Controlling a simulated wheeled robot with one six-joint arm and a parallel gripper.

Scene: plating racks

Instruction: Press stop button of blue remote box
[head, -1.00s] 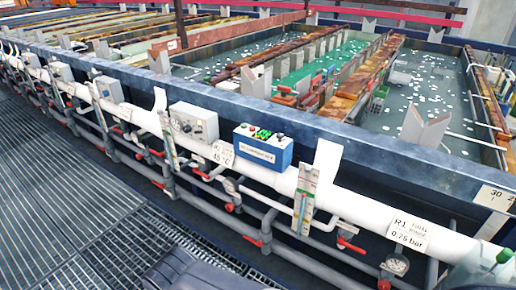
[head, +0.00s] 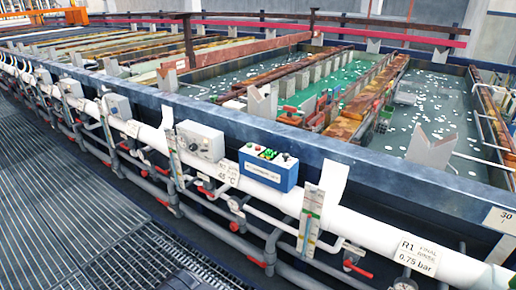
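The blue remote box (head: 268,168) sits on the front rim of the tank line, just above the white pipe, near the picture's middle. Its front is blue with a white label, and its top panel is grey. The button markings are too small to read, so I cannot tell which one is stop.
A grey control box (head: 201,141) with knobs is left of the blue box. White upright flow gauges (head: 310,222) and pipes with red valve handles run along the front. Open tanks of liquid (head: 440,105) lie behind the rim. Grated floor (head: 80,190) is free at the left.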

